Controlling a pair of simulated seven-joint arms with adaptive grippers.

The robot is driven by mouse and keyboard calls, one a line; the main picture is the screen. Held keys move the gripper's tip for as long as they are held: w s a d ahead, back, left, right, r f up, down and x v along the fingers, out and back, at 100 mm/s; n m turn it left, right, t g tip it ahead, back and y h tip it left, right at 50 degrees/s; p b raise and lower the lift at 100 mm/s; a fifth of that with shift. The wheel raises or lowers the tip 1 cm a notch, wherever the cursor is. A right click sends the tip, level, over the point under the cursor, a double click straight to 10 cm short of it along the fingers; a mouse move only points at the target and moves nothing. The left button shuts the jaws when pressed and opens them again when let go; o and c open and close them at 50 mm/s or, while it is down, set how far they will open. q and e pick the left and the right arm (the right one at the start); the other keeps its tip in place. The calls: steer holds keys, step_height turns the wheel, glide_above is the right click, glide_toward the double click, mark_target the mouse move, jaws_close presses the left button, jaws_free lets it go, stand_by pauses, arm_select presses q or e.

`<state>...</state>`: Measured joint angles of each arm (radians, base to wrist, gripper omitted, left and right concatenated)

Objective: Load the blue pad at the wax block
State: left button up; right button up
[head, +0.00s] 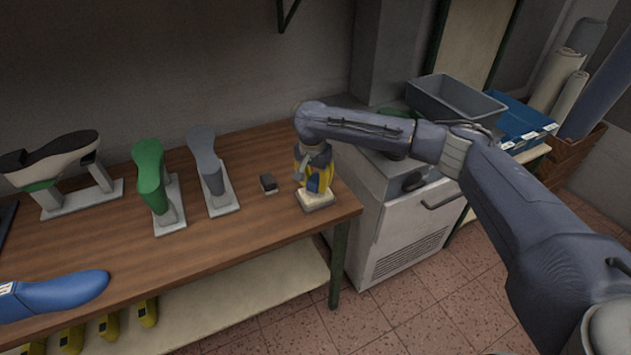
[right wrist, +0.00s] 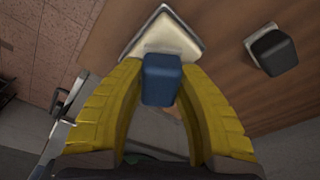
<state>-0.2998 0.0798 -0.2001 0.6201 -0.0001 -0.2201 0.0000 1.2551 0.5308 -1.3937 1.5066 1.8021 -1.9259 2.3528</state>
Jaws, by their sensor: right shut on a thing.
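My right gripper (head: 314,186) is shut on the blue pad, pointing down at the right end of the wooden table. In the right wrist view the blue pad (right wrist: 161,80) sits between the yellow fingertips of the gripper (right wrist: 162,92). The cream wax block (head: 316,200), in a shallow grey holder, lies directly under the fingertips. In the right wrist view the wax block (right wrist: 165,38) shows just beyond the pad, which overlaps its near edge. I cannot tell whether pad and wax touch. My left gripper is not in view.
A small dark block (head: 268,184) on a grey base stands left of the wax block. A grey last (head: 207,160), a green last (head: 150,176) and a black-and-cream shoe (head: 65,160) stand further left. A blue last (head: 55,295) lies at the front left.

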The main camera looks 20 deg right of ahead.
mark_target(316, 177)
steer(key=shift+f, duration=0.55)
stand_by(1.4)
steer(key=shift+r, duration=0.15)
steer(key=shift+r, duration=3.4)
